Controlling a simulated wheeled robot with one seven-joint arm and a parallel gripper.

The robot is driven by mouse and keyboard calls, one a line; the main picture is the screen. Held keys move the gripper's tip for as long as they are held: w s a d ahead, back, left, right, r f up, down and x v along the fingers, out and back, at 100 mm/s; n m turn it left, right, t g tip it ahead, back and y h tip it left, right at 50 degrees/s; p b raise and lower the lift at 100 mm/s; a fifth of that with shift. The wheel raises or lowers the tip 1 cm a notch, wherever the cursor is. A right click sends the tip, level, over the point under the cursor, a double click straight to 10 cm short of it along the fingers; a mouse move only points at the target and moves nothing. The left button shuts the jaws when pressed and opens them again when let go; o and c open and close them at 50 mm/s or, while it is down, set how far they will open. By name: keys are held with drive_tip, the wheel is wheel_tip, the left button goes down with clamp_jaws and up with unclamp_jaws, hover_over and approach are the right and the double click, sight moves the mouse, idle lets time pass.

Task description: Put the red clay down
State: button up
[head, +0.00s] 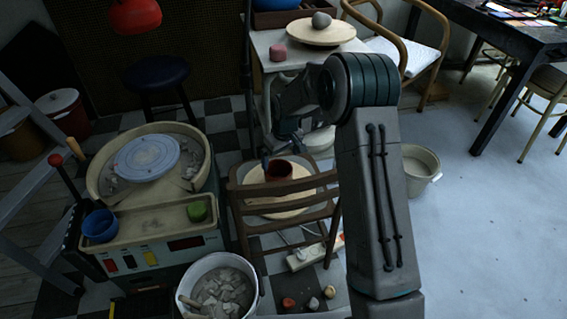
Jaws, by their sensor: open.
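A dark red piece (279,171), which looks like the red clay, sits on the pale round board (262,207) on the wooden chair. My gripper (282,156) is open and points down just above and behind this piece. It is small and dark in the head view, so I cannot tell whether the fingers touch the clay. The chair's back slats hide part of the board.
The wooden chair's back (285,187) stands in front of the board. A pottery wheel (143,158) is at left and a bucket of clay scraps (222,288) in front. A white table (262,42) behind bears a pinkish cylinder (278,52).

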drive_tip(key=s+d+r+m+h, duration=0.1)
drive_tip(key=s+d+r+m, duration=0.1)
drive_tip(key=s+d+r, duration=0.4)
drive_tip(key=s+d+r+m, duration=0.1)
drive_tip(key=s+d+r, duration=0.1)
drive_tip(key=s+r, duration=0.7)
drive_tip(key=s+d+r+m, duration=0.1)
drive_tip(key=s+d, duration=0.1)
drive_tip(key=s, duration=0.7)
drive_tip(key=s+d+r+m, duration=0.1)
drive_tip(key=s+d+m, duration=0.1)
drive_tip(key=s, duration=0.8)
drive_tip(key=shift+m, duration=0.3)
